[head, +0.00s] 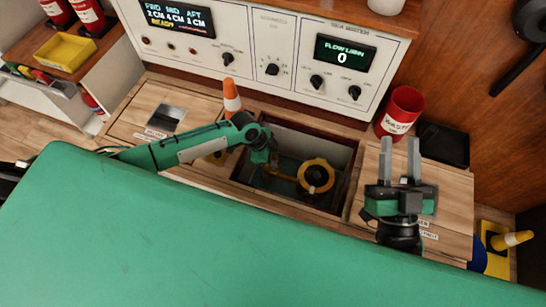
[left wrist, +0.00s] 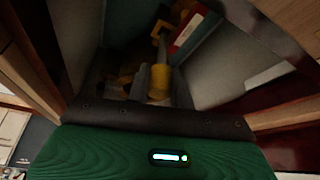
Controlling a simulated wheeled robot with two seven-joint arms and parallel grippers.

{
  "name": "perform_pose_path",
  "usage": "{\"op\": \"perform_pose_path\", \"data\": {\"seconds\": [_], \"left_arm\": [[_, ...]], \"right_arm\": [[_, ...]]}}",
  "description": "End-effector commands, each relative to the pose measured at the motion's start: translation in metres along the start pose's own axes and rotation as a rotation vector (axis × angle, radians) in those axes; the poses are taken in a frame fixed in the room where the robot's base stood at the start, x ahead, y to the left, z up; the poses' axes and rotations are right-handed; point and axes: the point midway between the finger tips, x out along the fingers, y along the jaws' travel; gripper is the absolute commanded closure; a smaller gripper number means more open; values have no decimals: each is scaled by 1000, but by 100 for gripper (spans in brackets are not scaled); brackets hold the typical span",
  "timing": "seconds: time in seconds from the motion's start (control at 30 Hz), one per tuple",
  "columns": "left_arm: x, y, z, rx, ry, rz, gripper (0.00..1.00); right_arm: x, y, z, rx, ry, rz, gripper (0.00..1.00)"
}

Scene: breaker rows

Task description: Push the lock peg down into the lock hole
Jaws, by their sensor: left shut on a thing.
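My left gripper (head: 266,163) reaches down into the open well (head: 352,180) in the wooden bench; its fingertips are hard to see in the head view. In the left wrist view it is shut on a yellow cylindrical piece with a grey shaft, likely the lock peg (left wrist: 159,80). A yellow ring-shaped fitting (head: 316,176) with a dark centre sits in the well to the right of my left gripper. I cannot make out the lock hole; the well floor is dark. My right gripper (head: 400,155) is open and empty, its fingers pointing up over the bench on the right.
A control panel (head: 297,50) with knobs and screens stands behind the well. An orange-and-white cone (head: 231,97) stands at its back left edge. A red waste bin (head: 400,112) and a black tray (head: 445,144) are at right. A green surface (head: 200,240) fills the foreground.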

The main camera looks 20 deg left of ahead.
Motion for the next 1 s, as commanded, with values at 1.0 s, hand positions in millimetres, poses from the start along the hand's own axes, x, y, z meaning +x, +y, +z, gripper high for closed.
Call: {"op": "perform_pose_path", "data": {"seconds": [1.0], "left_arm": [[-1, 0, -1, 0, 0, 0, 100]], "right_arm": [[4, -1, -7, 0, 0, 0, 64]]}}
